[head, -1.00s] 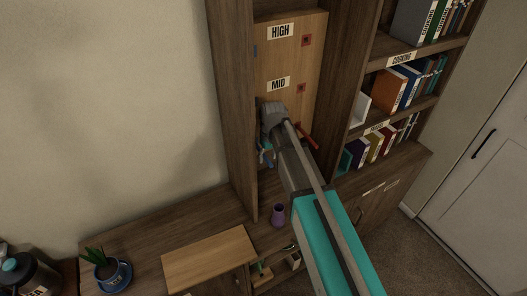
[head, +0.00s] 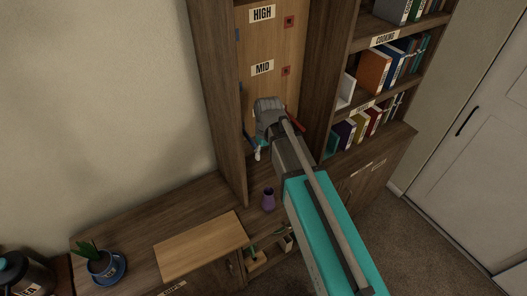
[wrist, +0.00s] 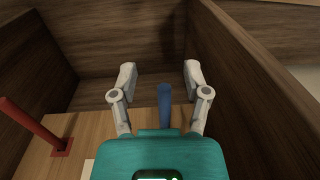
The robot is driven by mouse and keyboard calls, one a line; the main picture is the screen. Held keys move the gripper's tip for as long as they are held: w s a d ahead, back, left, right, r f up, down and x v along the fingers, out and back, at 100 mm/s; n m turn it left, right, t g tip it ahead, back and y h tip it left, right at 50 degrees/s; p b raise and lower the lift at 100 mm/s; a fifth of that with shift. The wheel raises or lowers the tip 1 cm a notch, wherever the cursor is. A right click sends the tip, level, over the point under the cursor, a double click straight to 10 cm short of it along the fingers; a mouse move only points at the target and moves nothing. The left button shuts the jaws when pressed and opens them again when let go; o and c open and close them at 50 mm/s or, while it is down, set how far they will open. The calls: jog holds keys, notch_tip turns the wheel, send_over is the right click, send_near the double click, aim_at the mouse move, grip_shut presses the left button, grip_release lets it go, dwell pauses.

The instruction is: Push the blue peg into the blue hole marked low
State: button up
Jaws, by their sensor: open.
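The upright wooden board (head: 272,45) stands in a dark shelf bay, with HIGH and MID labels showing. My gripper (head: 258,154) is in front of its lower part; its arm hides the low area there. In the wrist view my gripper (wrist: 160,72) is open, its two grey fingers spread apart. The blue peg (wrist: 165,104) sticks out between the fingers, with clear space on both sides. Its lower end is hidden behind my gripper's teal body. In the head view a bit of blue (head: 248,141) shows left of the gripper. The blue hole marked low is hidden.
A red peg (wrist: 27,124) stands in a red hole left of my gripper in the wrist view. Dark shelf walls (wrist: 240,90) enclose the bay on both sides. Books (head: 372,72) fill shelves at right.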

dwell(0.7)
jog(key=s+d+m, duration=0.3)
jog(key=s+d, duration=0.1)
jog(key=d, duration=0.5)
jog(key=s+d+m, duration=0.3)
jog(key=s+d, duration=0.1)
jog(key=d, duration=0.5)
jog(key=shift+s+d+m, duration=0.25)
jog(key=shift+d+m, duration=0.15)
